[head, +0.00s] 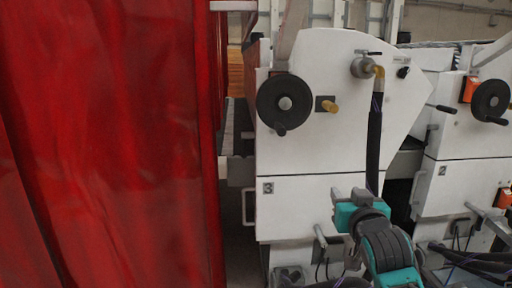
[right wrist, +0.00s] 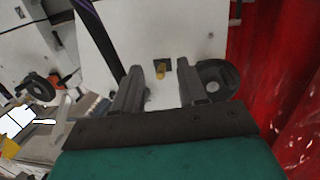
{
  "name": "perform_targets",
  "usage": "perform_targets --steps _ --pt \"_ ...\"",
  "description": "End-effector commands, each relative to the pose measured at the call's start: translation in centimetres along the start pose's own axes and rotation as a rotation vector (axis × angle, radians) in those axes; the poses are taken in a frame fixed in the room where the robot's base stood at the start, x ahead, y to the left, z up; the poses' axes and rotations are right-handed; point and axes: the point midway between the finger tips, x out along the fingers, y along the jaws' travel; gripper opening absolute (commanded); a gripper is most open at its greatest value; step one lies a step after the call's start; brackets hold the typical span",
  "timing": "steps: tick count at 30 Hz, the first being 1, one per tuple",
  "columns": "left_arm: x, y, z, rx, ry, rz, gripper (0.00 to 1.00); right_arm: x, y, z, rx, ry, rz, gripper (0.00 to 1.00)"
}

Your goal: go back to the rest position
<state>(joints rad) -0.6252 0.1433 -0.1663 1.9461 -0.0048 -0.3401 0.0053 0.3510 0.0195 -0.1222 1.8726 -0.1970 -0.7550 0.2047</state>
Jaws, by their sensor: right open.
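My right gripper (head: 347,194) is in front of the white roller coater unit marked 3 (head: 300,205), low and right of centre in the head view. In the right wrist view its two dark fingers (right wrist: 160,88) stand apart with nothing between them. Beyond them show the white panel, a small brass-coloured knob (right wrist: 160,72) and a black handwheel (right wrist: 217,76). In the head view the handwheel (head: 285,103) and the knob (head: 330,106) are above and left of the gripper. My left gripper is not in view.
A red curtain (head: 110,140) fills the left of the head view. A dark hose (head: 374,140) hangs from a brass fitting (head: 378,72) just above my right gripper. A second unit marked 2 (head: 465,185) stands at the right, with another handwheel (head: 490,100).

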Motion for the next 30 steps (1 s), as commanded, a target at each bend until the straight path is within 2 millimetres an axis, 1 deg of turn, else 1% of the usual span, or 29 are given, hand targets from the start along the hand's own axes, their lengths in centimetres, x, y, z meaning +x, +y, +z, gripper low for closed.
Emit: perform_targets --steps 1,2,3,5,6,8,9,11,12,14,15,18,21,22,25,30 --pt "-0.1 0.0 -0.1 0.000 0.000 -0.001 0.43 -1.0 -0.1 4.0 -0.017 -0.052 -0.015 0.41" --pt "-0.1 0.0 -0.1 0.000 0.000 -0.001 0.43 -1.6 -0.2 5.9 -0.026 -0.075 -0.025 0.41" --pt "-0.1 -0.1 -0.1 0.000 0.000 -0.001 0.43 -2.6 -0.3 8.5 -0.036 -0.107 -0.039 0.41" --pt "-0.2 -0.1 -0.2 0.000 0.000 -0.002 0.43 -4.2 -0.5 12.2 -0.050 -0.153 -0.060 0.41" --pt "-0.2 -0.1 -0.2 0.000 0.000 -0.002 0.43 -5.5 -0.7 14.6 -0.059 -0.184 -0.074 0.41" --pt "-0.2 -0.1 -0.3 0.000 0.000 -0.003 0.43 -7.7 -0.8 17.9 -0.070 -0.228 -0.096 0.41" --pt "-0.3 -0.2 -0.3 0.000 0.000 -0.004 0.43 -9.2 -1.0 20.1 -0.075 -0.259 -0.111 0.41" --pt "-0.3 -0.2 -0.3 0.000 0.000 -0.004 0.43 -11.8 -1.1 23.2 -0.083 -0.305 -0.132 0.41" --pt "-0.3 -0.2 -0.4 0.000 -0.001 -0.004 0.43 -13.6 -1.2 25.1 -0.087 -0.335 -0.147 0.41" --pt "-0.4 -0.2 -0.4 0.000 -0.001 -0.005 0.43 -16.3 -1.3 27.6 -0.091 -0.377 -0.167 0.41" --pt "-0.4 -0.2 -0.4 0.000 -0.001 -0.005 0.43 -18.0 -1.4 29.1 -0.093 -0.402 -0.179 0.41" --pt "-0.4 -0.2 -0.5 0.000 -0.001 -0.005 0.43 -21.9 -1.5 31.8 -0.094 -0.454 -0.204 0.41" --pt "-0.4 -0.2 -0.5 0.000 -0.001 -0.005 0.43 -24.5 -1.6 33.4 -0.093 -0.488 -0.221 0.41" --pt "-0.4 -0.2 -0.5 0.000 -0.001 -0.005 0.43 -25.1 -1.6 33.7 -0.092 -0.496 -0.224 0.41" --pt "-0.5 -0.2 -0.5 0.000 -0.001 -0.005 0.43 -26.1 -1.7 34.2 -0.092 -0.508 -0.230 0.41" --pt "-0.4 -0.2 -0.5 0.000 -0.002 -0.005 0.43 -26.3 -1.7 34.3 -0.092 -0.510 -0.231 0.41"
